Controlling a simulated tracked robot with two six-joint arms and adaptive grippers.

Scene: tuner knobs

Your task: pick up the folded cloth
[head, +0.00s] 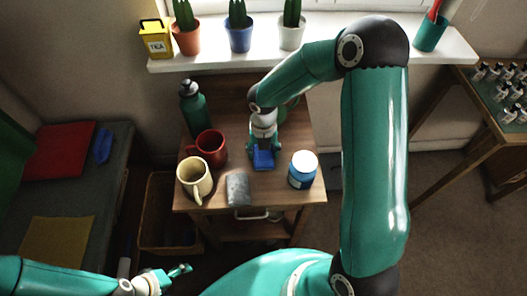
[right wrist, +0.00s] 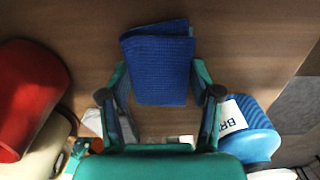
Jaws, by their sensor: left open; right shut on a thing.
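The folded cloth is blue with a ribbed weave. In the right wrist view the cloth (right wrist: 160,65) lies between the two fingers of my right gripper (right wrist: 160,98), which is shut on it. In the head view the cloth (head: 263,160) shows below my right gripper (head: 263,147), over the middle of the small wooden table (head: 285,195). I cannot tell whether it touches the tabletop. My left gripper (head: 176,275) is open and empty at the lower left, well away from the table.
A red mug (head: 212,148), a cream mug (head: 194,178) and a green bottle (head: 194,108) stand left of the cloth. A blue jar (head: 302,170) stands to its right. A grey object (head: 238,189) lies near the front edge. Potted cacti line the windowsill (head: 345,55) behind.

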